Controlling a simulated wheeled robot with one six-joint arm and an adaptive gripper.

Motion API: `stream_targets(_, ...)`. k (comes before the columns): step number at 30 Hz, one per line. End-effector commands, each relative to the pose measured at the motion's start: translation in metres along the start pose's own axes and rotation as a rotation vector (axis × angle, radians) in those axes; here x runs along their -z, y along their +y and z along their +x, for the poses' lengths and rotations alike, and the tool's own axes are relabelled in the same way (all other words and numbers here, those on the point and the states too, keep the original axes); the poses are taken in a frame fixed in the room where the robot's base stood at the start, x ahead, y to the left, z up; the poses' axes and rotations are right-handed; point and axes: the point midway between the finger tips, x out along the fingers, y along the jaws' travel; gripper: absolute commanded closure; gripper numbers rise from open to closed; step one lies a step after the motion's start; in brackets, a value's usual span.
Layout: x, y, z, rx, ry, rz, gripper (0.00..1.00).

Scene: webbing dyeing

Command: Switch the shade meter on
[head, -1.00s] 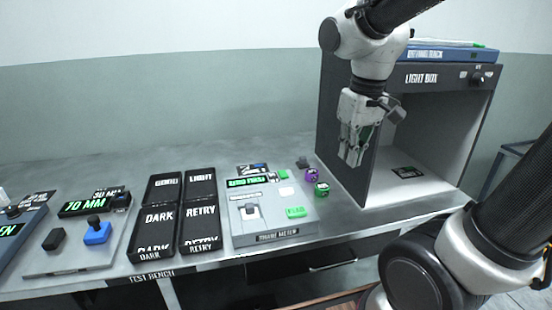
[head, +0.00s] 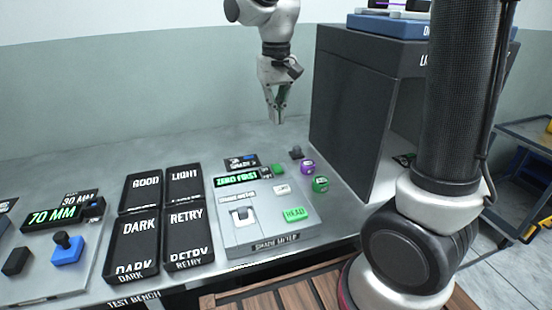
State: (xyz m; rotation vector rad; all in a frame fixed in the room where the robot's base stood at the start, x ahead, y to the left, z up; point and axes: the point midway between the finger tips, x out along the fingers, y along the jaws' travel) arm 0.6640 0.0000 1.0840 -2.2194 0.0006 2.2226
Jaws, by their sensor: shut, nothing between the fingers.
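The shade meter (head: 262,232) is a grey box on the bench with its name on the front edge. Its display (head: 236,179) is lit green and reads "ZERO FIRST". A green "READ" button (head: 294,214), a small white button (head: 282,189) and a slot with a pale piece (head: 242,213) are on its top. A small green part (head: 278,169) shows by the display. My gripper (head: 278,121) is shut and empty, pointing down above and behind the meter, apart from it.
Black trays marked GOOD, LIGHT, DARK and RETRY (head: 186,228) stand left of the meter. Purple (head: 308,167) and green (head: 320,184) small pieces and a dark block (head: 296,152) lie at its right. The light box (head: 352,110) stands at the right. A device reading "70 MM" (head: 52,216) is at the left.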

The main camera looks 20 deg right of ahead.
Motion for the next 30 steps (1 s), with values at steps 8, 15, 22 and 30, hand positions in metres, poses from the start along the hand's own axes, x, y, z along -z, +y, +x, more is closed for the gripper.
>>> stream_targets(8, -0.001, 0.000, 0.026, -0.001, -0.004, 0.000, 1.00)
stream_targets(15, -0.002, 0.001, 0.078, -0.002, -0.006, -0.001, 1.00)
stream_targets(22, -0.001, 0.000, 0.120, -0.001, -0.003, -0.001, 1.00)
stream_targets(30, 0.000, 0.000, 0.140, 0.000, -0.001, -0.001, 1.00)
